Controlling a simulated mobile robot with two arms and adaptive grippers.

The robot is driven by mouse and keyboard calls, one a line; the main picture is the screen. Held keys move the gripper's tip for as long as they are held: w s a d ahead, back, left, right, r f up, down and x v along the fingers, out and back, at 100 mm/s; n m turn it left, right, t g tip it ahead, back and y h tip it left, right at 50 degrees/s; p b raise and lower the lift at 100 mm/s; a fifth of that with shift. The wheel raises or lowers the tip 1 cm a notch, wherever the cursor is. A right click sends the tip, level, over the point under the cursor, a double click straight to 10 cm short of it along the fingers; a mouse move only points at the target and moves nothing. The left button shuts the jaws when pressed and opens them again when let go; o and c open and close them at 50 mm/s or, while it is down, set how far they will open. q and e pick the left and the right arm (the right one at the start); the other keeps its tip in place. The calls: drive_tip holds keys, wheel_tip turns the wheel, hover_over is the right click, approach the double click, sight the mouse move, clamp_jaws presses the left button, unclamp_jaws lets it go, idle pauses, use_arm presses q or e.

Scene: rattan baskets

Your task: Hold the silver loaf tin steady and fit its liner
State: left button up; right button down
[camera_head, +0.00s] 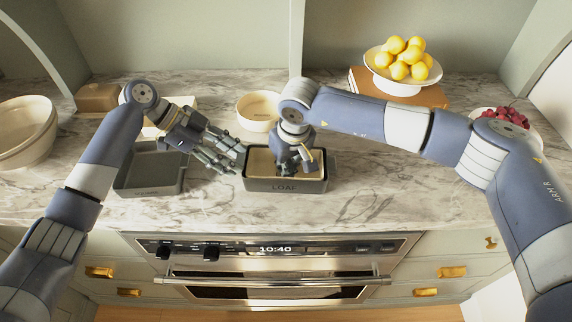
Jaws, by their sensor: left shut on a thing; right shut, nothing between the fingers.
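The loaf tin (310,186), a grey rectangular tin marked LOAF, stands on the marble counter in the middle of the head view. A cream liner (260,160) shows inside it, below the rim; part of it is hidden by my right gripper. My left gripper (240,158) reaches in from the left and is shut on the tin's left end; the exact contact is hard to make out. My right gripper (293,168) points down into the tin, shut and with nothing between its fingers. Whether its fingertips touch the liner cannot be told.
A grey square pan (150,186) stands left of the tin. A cream round dish (257,110) is behind it. A cream bowl (22,135) is far left. A stand of lemons (402,84) and a bowl of raspberries (505,118) are at right. The counter front is clear above the oven (275,262).

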use_arm(q)
drive_tip(key=shift+f, duration=0.15)
drive_tip(key=o, duration=1)
drive_tip(key=shift+o, duration=0.2)
use_arm(e)
drive_tip(key=w+a+v, duration=0.1)
drive_tip(key=w+v, duration=0.1)
drive_tip(key=v, duration=0.9)
drive_tip(key=shift+r, duration=0.55)
